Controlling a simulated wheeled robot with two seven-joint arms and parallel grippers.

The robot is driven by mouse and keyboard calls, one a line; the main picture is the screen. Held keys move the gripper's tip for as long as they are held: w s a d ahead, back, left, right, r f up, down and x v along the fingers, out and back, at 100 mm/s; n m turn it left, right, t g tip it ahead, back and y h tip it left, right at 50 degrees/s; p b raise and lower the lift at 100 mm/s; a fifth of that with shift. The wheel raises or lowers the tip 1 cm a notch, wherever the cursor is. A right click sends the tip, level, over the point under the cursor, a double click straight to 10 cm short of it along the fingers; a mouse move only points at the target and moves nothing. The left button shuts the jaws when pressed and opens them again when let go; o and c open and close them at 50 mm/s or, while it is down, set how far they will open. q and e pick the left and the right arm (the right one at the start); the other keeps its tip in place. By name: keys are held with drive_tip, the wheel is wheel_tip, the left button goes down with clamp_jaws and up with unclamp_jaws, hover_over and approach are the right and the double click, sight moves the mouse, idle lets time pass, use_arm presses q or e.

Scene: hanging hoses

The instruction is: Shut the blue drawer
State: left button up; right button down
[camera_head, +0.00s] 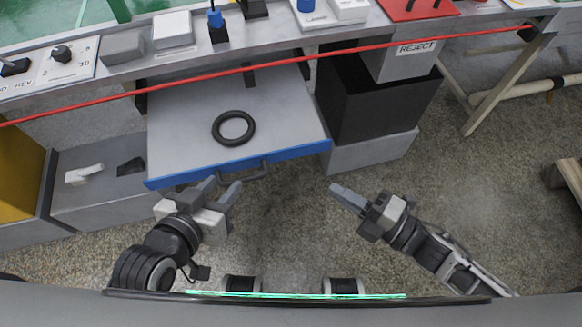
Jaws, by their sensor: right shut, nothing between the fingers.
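The blue drawer (300,148) is pulled out from under the bench, with its blue front edge facing me and its grey inside showing. A black ring (233,128) lies in it. A dark handle (258,172) sits on the drawer front. My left gripper (222,187) is open and empty, its fingers at the drawer front, just left of the handle; I cannot tell whether they touch it. My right gripper (337,189) is shut and empty, in front of the drawer's right corner and apart from it.
A red cord (290,61) stretches across in front of the bench (275,40), above the drawer. A grey tray (100,190) with small parts lies left. The floor at right is mostly clear.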

drive_tip(key=f+n+g, duration=0.1)
drive_tip(key=n, duration=0.1)
approach(275, 153)
drive_tip(key=a, duration=0.4)
drive_tip(key=shift+w+a+f+y, duration=0.1)
drive_tip(key=shift+w+a+y, duration=0.1)
drive_tip(key=shift+w, duration=0.3)
drive_tip(key=shift+w+a+f+y, duration=0.1)
drive_tip(key=shift+w+a+y, duration=0.1)
drive_tip(key=shift+w, duration=0.25)
drive_tip(key=shift+w+a, duration=0.1)
drive_tip(key=shift+w, duration=0.5)
